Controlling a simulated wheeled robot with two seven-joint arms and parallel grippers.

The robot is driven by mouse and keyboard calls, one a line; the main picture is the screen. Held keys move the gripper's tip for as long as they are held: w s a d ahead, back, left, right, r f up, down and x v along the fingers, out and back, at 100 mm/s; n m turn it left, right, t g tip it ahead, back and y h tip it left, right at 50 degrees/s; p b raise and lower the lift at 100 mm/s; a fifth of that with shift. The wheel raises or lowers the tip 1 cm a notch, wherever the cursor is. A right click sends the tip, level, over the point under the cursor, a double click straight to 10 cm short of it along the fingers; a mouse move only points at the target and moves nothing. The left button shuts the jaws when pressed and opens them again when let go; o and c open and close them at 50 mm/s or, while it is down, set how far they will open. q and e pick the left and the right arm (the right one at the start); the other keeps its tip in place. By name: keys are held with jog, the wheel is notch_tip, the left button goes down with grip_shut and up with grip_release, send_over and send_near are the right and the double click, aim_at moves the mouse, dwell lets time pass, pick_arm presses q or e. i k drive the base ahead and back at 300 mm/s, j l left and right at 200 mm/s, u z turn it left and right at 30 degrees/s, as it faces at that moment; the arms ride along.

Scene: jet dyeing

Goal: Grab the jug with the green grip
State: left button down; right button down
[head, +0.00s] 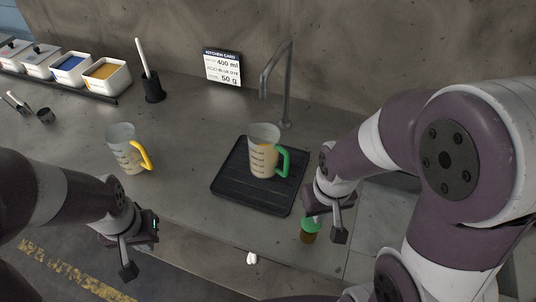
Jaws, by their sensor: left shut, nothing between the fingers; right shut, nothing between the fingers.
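The jug with the green grip (262,152) stands upright on a black tray (230,192) near the middle of the counter. Its green handle faces right, and pale contents show inside. A second jug with a yellow grip (125,150) stands on the bare counter to the left. My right gripper (325,228) is shut and empty, to the right of and nearer than the green-grip jug, apart from it. My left gripper (140,256) is shut and empty at the counter's front edge, nearer than the yellow-grip jug.
A small green-topped container (309,233) is partly hidden behind my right gripper. A faucet (284,90) rises behind the tray. A card (222,67), a black holder with a white-handled tool (153,88) and white bins of powder (106,76) stand at the back.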

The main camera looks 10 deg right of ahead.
aim_at(265, 149)
jog(key=i+j, duration=0.1)
jog(key=j, duration=0.3)
jog(key=i+j+z, duration=0.15)
jog(key=j, duration=0.2)
jog(key=z, duration=1.95)
